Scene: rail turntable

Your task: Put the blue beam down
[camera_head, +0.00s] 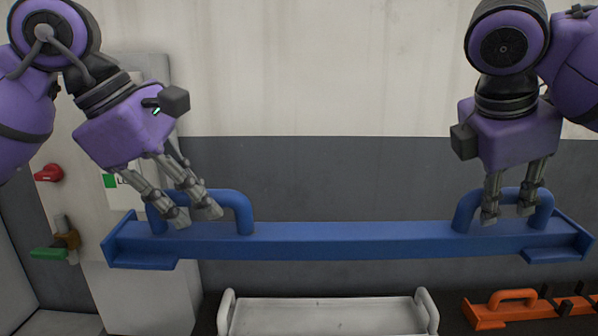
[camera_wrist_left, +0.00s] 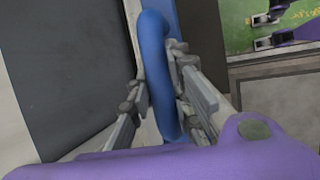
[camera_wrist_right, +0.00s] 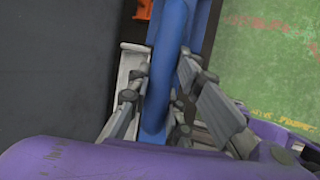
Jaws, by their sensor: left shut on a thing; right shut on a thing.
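The blue beam (camera_head: 345,239) hangs across the head view, roughly level, with a handle near each end. My left gripper (camera_head: 196,217) is shut on its left handle (camera_head: 243,208); the fingers come down at a slant. In the left wrist view the handle (camera_wrist_left: 155,55) lies between the fingers of my left gripper (camera_wrist_left: 158,95). My right gripper (camera_head: 508,212) is shut on the right handle (camera_head: 466,209), with its fingers pointing down. In the right wrist view the blue beam (camera_wrist_right: 172,45) passes between the fingers of my right gripper (camera_wrist_right: 160,100).
A white tray (camera_head: 325,318) with raised side handles is below the beam's middle. An orange handled part (camera_head: 515,308) lies at the lower right. A pale cabinet (camera_head: 125,285) with a red knob (camera_head: 49,173) and a green lever (camera_head: 48,254) stands at left. A wall is behind.

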